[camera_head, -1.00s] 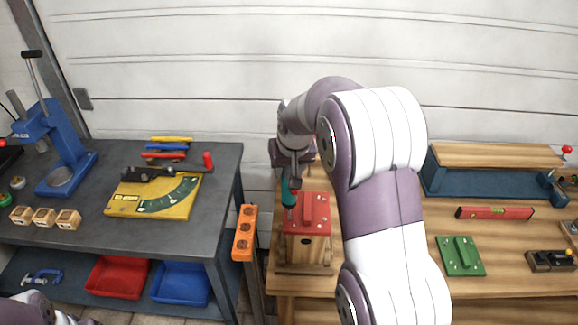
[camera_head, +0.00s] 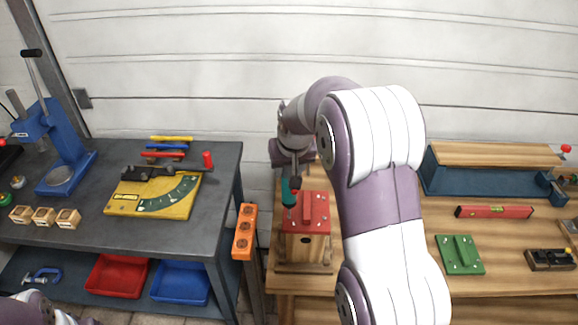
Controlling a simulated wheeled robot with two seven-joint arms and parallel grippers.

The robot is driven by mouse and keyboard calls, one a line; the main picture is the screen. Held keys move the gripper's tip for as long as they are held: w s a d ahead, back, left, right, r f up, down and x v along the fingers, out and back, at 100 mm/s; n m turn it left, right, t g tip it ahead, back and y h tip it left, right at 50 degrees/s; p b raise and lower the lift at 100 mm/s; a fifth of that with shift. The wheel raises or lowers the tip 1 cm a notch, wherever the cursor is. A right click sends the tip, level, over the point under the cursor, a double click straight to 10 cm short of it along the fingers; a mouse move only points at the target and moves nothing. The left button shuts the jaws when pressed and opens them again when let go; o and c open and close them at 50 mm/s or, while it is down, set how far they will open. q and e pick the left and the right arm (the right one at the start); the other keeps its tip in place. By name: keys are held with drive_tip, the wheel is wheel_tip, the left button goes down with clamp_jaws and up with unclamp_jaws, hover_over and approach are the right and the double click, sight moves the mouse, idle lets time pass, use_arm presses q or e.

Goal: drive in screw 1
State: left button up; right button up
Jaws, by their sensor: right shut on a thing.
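My right gripper (camera_head: 292,170) is shut on a teal-handled screwdriver (camera_head: 288,189), which it holds upright over the red plate (camera_head: 313,212). The red plate lies on top of a wooden block or box (camera_head: 306,252) on the right bench. The screwdriver points down at the plate's left side, and its tip is close to the surface. I cannot tell whether the tip touches a screw. Small screw heads show on the plate, but they are too small to tell apart. My left gripper is not in view; only a bit of my left arm shows at the lower left.
An orange holder (camera_head: 245,232) stands on a post left of the right bench. A green plate (camera_head: 460,255), a red level (camera_head: 494,212) and a small plane (camera_head: 551,260) lie to the right. My right arm covers the bench's middle. The grey table (camera_head: 90,225) stands at left.

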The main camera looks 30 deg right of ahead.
drive_tip(key=shift+f, duration=0.7)
idle(1.8)
drive_tip(key=shift+r, duration=0.15)
wheel_tip(320, 180, up, 7)
drive_tip(key=p, duration=0.5)
idle(0.4)
